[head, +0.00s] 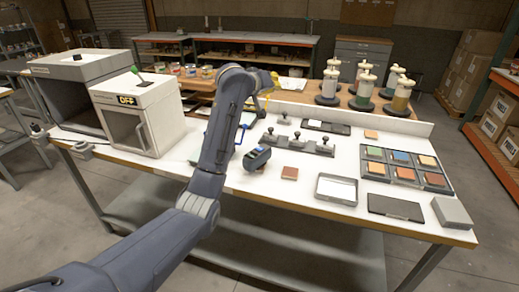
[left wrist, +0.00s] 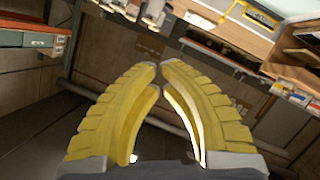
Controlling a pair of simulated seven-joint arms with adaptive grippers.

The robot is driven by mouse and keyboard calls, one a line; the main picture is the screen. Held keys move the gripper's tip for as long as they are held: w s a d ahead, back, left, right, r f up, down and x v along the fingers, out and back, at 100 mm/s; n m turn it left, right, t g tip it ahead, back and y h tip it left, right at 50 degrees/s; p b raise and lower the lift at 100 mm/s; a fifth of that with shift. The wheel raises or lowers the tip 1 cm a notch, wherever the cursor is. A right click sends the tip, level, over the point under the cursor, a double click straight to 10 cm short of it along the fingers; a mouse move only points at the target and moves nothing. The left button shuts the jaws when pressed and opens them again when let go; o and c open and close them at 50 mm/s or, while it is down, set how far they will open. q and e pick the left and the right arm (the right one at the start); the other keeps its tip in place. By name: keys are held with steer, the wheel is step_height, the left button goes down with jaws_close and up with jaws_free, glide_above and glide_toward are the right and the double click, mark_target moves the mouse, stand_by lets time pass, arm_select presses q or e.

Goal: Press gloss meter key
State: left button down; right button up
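A small dark-blue device with a lit blue top, which looks like the gloss meter (head: 257,158), stands on the white table just right of my left forearm in the head view. Its key is too small to make out. My left gripper (head: 269,83) is above the back of the table, well behind and above the meter and apart from it. In the left wrist view, the yellow fingers of my left gripper (left wrist: 159,68) come together at the tips with nothing visible between them. I cannot pick out the meter in that view. My right gripper is not in view.
A dark holder with black-knobbed pieces (head: 297,144) lies behind a brown tile (head: 289,173). A shallow tray (head: 336,199) and a colour-tile rack (head: 434,180) are to the right. A white cabinet reading OFF (head: 155,128) stands left. Jars (head: 364,87) line the back.

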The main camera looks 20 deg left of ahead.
arm_select(q)
step_height(320, 180, down, 5)
steer(key=d+n+g+y, duration=0.1)
steer(key=n+g+y, duration=0.1)
steer(key=n+g, duration=0.1)
steer(key=n+g+y, duration=0.3)
steer(key=n+g, duration=0.1)
glide_above(260, 147)
step_height(260, 147, down, 6)
steer(key=shift+w+a+f, duration=0.2)
steer(key=shift+w, duration=0.25)
steer(key=shift+f, duration=4.4)
steer(key=shift+f, duration=0.8)
steer(key=shift+r, duration=0.8)
